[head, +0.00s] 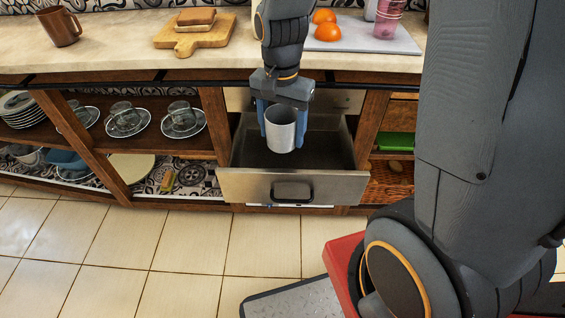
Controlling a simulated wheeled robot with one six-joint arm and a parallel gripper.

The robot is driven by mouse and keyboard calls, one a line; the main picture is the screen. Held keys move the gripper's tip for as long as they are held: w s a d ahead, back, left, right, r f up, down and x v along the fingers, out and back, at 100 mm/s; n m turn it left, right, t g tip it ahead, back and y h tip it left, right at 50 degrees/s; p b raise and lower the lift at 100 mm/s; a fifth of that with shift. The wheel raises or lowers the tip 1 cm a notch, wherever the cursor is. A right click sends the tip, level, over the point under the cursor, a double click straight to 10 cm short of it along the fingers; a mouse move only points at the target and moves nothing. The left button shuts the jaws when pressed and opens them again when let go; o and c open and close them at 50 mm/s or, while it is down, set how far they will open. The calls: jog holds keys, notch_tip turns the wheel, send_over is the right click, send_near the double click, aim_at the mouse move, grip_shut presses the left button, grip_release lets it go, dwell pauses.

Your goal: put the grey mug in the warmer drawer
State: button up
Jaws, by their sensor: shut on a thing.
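The grey mug (281,131) is upright between the blue fingers of my gripper (281,125), which is shut on it. The warmer drawer (293,187) is pulled open, with a metal front and a dark handle. In the head view the mug shows over the open drawer's inside. I cannot tell whether its base touches the drawer floor. The part of the drawer behind the mug and gripper is hidden.
The counter (120,50) above holds a brown mug (59,26), a cutting board (195,35) with a sandwich-like stack, and oranges (327,32) on a grey board. Shelves left of the drawer hold glasses on saucers (183,121) and plates (17,108). The tiled floor in front is clear.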

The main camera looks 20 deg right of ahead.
aim_at(283, 115)
jog(key=w, duration=0.1)
jog(key=w+d, duration=0.1)
jog(key=w, duration=0.3)
jog(key=shift+w+d, duration=0.2)
jog(key=shift+d, duration=0.2)
notch_tip(283, 115, down, 14)
jog(key=shift+s+r+b, duration=0.15)
jog(key=shift+b, duration=0.8)
jog(key=shift+f, duration=2.15)
jog(key=shift+f, duration=0.2)
jog(key=o, duration=1.3)
jog(key=shift+r, duration=0.1)
